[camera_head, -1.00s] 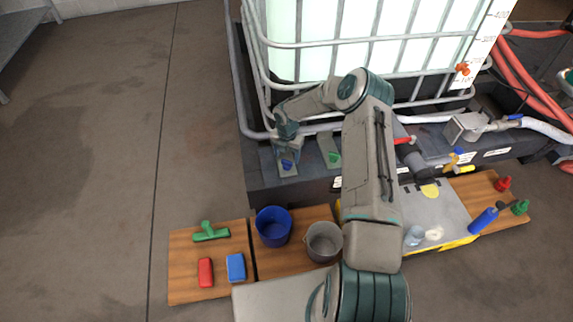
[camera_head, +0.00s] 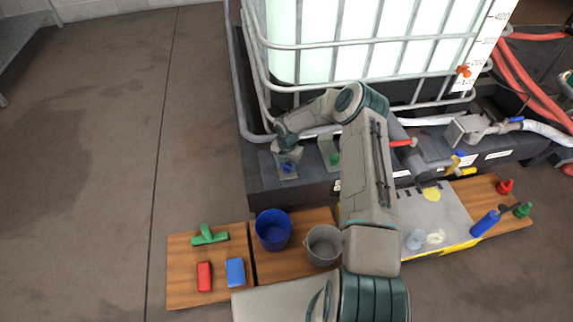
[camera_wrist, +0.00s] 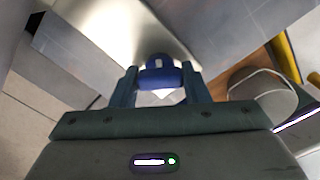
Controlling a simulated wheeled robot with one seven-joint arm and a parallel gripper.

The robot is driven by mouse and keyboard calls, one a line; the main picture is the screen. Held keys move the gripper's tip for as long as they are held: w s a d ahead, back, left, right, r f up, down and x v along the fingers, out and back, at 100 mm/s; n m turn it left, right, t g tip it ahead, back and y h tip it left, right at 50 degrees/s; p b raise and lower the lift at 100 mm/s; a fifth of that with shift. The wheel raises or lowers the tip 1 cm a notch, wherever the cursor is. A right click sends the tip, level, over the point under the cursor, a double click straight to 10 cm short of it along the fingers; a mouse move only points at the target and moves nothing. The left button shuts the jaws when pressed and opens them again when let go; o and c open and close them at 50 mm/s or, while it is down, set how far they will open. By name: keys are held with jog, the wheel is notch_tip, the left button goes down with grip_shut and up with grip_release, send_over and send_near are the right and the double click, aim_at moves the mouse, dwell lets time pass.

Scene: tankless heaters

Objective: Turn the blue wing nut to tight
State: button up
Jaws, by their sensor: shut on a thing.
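The blue wing nut (camera_head: 288,168) sits on a grey plate at the front of the dark platform under the tank. In the wrist view the blue wing nut (camera_wrist: 160,76) lies between my two fingers. My gripper (camera_wrist: 160,88) is shut on it, with a finger at each side. In the head view my gripper (camera_head: 288,155) reaches down to the nut from above and partly covers it. How far the nut is turned cannot be told.
A green wing nut (camera_head: 334,159) is on a similar plate just to the right. A blue bucket (camera_head: 273,230) and a grey bucket (camera_head: 323,245) stand on a wooden board in front. The caged tank (camera_head: 400,40) rises behind. Floor at the left is clear.

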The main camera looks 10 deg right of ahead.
jog(key=m, duration=0.3)
jog(key=shift+m+b, duration=0.3)
jog(key=m, duration=0.3)
jog(key=shift+m, duration=0.3)
jog(key=m+b, duration=0.1)
jog(key=m, duration=0.2)
jog(key=shift+m, duration=0.4)
jog(key=m, duration=0.4)
jog(key=m+b, duration=0.1)
jog(key=m, duration=0.5)
jog(key=shift+m, duration=0.4)
jog(key=m, duration=0.6)
jog(key=shift+m, duration=0.4)
